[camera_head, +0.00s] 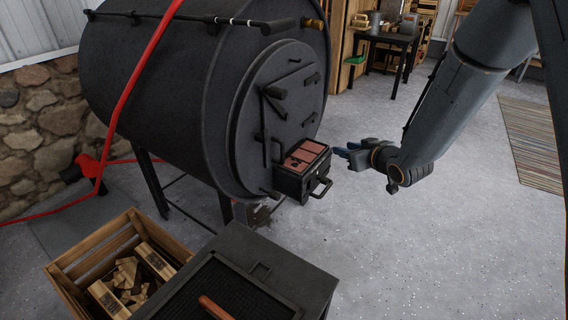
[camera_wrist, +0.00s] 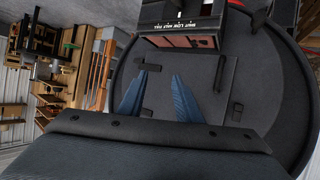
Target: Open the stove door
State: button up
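The black barrel stove (camera_head: 170,80) lies sideways on legs, its round front facing right. The dark stove door (camera_head: 285,105) on that front looks closed, with several short black bars on it. The door also shows in the wrist view (camera_wrist: 158,97). A black box with a reddish top and a front handle (camera_head: 303,166) juts out below the door; it shows at the top of the wrist view (camera_wrist: 180,30). My gripper (camera_head: 338,152) is right of this box, apart from the stove. Its two blue fingers (camera_wrist: 157,84) are spread, with nothing held between them.
A wooden crate of firewood (camera_head: 66,290) and a dark box-shaped stand with an orange-brown handle (camera_head: 262,268) are in front of the stove. A red hose (camera_head: 135,85) crosses the barrel. Grey floor (camera_head: 440,240) is clear at right, beside a striped rug (camera_head: 535,135).

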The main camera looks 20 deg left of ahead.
jog(key=s+a+f+n+g+y+b, duration=0.1)
jog(key=a+f+n+y+b, duration=0.25)
jog(key=a, duration=0.55)
jog(key=g+y, duration=0.2)
jog(key=y, duration=0.2)
send_near(283, 160)
jog(key=w+a+r, duration=0.1)
jog(key=a+r, duration=0.1)
jog(key=a, duration=0.1)
jog(key=shift+n, duration=0.25)
jog(key=x, duration=0.2)
jog(key=b+x, duration=0.1)
jog(key=x, duration=0.4)
jog(key=shift+w+a+r, duration=0.15)
jog(key=shift+w+r, duration=0.15)
jog(key=shift+w, duration=0.1)
jog(key=shift+c, duration=0.3)
grip_shut()
